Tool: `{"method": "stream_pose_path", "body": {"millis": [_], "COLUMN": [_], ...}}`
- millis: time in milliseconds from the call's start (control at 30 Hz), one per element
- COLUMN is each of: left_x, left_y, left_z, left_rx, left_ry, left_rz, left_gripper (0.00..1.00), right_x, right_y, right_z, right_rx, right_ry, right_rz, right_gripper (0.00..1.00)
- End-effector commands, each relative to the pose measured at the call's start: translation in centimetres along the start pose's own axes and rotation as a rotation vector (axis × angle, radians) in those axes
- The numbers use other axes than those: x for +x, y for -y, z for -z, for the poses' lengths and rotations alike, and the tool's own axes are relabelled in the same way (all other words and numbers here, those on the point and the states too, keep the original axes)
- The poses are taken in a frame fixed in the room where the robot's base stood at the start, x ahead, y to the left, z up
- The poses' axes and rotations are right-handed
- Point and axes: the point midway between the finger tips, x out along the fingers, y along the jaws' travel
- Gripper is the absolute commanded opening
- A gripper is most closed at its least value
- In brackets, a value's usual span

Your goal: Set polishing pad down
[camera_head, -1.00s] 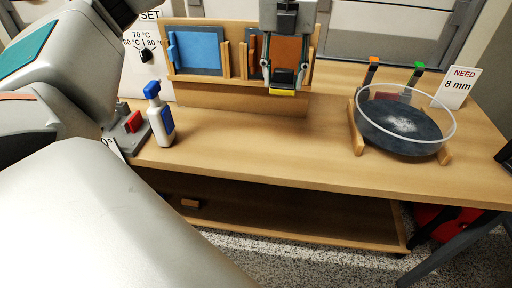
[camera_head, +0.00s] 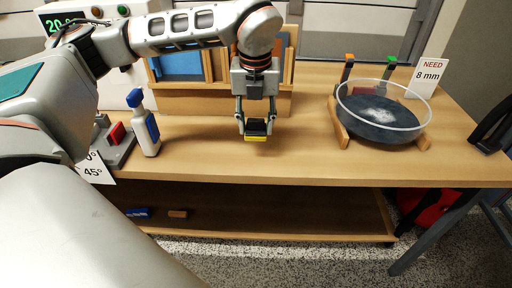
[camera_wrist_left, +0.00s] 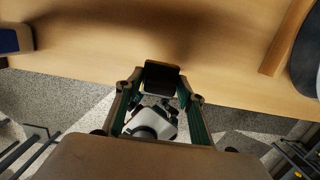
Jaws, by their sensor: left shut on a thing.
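The polishing pad is a small block with a black upper part and a yellow underside (camera_head: 255,138). My left gripper (camera_head: 256,122) is shut on it, pointing down in front of the wooden rack, over the middle of the bench top (camera_head: 215,160). In the left wrist view the pad's black part (camera_wrist_left: 162,76) shows between the fingertips, near the bench's front edge in the picture. I cannot tell whether the yellow underside touches the bench. My right gripper is not in view.
A wooden rack (camera_head: 215,103) with a blue sheet (camera_head: 180,65) stands behind the gripper. A white and blue bottle (camera_head: 145,130) is to the left. A clear ring over a dark disc (camera_head: 380,130) sits in a wooden cradle at right. The bench between them is clear.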

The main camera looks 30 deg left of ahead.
Motion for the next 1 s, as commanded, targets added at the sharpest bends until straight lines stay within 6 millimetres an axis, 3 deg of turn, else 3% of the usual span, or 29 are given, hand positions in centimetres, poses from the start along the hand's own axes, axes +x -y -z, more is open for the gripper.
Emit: {"method": "stream_pose_path", "body": {"millis": [100,367,633,1000], "left_x": [2.3,4.0,7.5,8.0], "left_y": [-0.1,0.0,0.0,0.0], "left_z": [0.3,0.5,0.9,0.9], "left_rx": [0.0,-0.001,-0.001,-0.001], "left_ry": [-0.004,0.0,-0.001,0.0], "left_rz": [-0.002,0.0,-0.001,0.0], "left_gripper": [0.17,0.17,0.17,0.17], "right_x": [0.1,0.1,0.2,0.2], "right_y": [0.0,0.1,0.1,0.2], "right_z": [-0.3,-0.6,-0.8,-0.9], "right_rx": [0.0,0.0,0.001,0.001], "right_ry": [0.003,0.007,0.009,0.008], "right_rz": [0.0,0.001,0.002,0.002], "right_gripper": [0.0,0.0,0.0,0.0]}}
